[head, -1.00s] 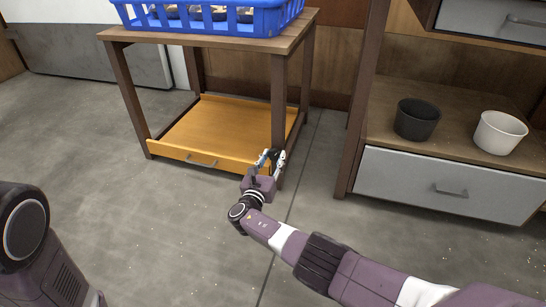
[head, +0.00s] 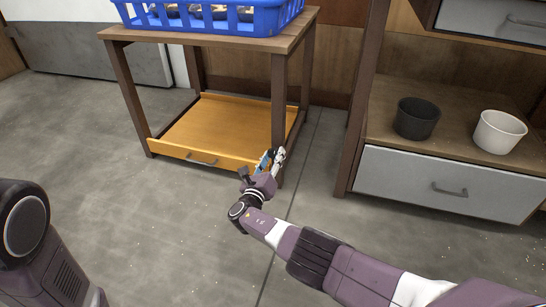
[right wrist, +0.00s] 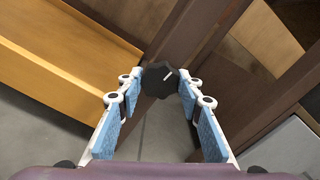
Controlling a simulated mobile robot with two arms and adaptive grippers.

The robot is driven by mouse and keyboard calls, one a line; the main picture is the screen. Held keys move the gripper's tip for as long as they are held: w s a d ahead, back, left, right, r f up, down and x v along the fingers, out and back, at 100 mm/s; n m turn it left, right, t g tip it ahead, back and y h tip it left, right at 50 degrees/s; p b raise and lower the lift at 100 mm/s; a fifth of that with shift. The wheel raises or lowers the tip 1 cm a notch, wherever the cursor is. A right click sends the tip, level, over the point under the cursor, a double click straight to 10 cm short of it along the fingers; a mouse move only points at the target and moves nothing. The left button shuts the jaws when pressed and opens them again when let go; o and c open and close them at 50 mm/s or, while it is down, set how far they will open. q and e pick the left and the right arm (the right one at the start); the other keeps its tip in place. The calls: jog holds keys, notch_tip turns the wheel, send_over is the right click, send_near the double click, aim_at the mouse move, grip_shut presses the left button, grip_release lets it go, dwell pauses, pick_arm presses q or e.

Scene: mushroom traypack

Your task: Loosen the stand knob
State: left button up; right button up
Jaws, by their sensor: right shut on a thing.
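The stand (head: 215,40) is a brown wooden table with a low orange drawer-like shelf (head: 215,130). Its dark round knob (right wrist: 160,80), with ridged edges and a slanting white mark, is on the stand's front right leg in the right wrist view. My left gripper is out of view; only part of my left arm shows at the left edge.
A blue basket (head: 210,17) with items in it sits on the stand's top. At right, a wooden shelf unit (head: 455,130) holds a black pot (head: 416,119) and a white pot (head: 499,132) above a grey drawer (head: 447,186). The floor in front is clear.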

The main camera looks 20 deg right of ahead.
jog(key=o, duration=1.2)
jog(key=shift+c, duration=0.2)
jog(key=shift+s+a+f, duration=0.15)
jog(key=shift+s+a, duration=0.15)
jog(key=v, duration=1.1)
